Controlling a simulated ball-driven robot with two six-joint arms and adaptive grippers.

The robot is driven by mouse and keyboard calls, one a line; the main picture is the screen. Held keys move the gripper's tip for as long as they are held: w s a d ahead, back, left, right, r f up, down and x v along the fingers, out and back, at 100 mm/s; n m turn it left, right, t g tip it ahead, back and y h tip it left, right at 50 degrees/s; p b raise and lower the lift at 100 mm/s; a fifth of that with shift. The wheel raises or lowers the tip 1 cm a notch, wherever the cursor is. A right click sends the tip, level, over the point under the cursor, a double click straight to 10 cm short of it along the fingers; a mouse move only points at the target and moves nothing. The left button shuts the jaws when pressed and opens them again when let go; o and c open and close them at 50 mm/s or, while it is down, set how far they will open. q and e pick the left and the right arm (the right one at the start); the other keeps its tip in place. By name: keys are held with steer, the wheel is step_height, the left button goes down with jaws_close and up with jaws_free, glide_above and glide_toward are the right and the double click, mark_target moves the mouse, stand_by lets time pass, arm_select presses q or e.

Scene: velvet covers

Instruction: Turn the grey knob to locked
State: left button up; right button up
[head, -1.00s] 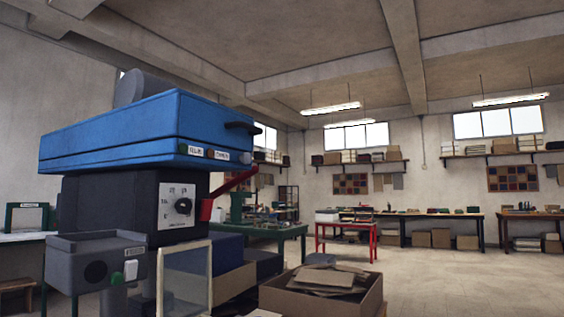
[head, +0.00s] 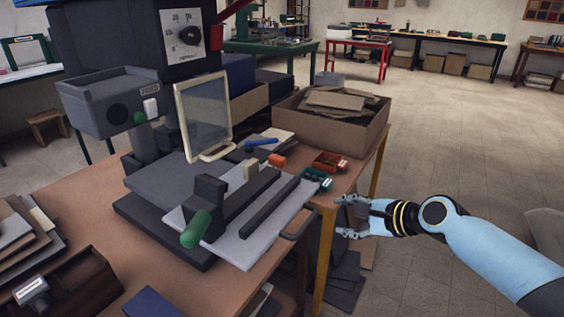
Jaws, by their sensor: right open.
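A dark round knob (head: 188,35) sits on a pale dial plate on the black machine (head: 110,35). I cannot tell whether this is the grey knob, and no "locked" mark is readable. A grey box (head: 95,92) on the machine's left carries a dark round disc, a white switch and a green button. My right gripper (head: 345,216) is open and empty, beyond the right edge of the bench, well below and right of the dial. My left gripper is not in view.
The bench (head: 75,190) carries a light sliding plate (head: 240,245) with a green handle (head: 196,230). A clear framed guard (head: 203,115) stands in front of the machine. A cardboard box (head: 330,125) of scraps stands behind. Open floor lies to the right.

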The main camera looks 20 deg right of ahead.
steer(key=w+a+r+t+y+p, duration=0.1)
steer(key=w+a+r+y+p, duration=0.15)
steer(key=r, duration=1.35)
steer(key=w+a+r+n+t+y+p, duration=0.1)
steer(key=a+r+y+p, duration=0.15)
steer(key=r, duration=1.25)
steer(key=w+a+r+t+y+p, duration=0.1)
steer(key=w+r+y+p, duration=0.15)
steer(key=r, duration=1.35)
arm_select(q)
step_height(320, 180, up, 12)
steer(key=p, duration=0.3)
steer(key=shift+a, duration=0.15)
arm_select(e)
steer(key=x, duration=1)
steer(key=shift+w+a+f+h, duration=0.2)
steer(key=shift+f+h, duration=0.15)
steer(key=shift+f, duration=0.1)
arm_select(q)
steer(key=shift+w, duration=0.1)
arm_select(e)
jaws_close()
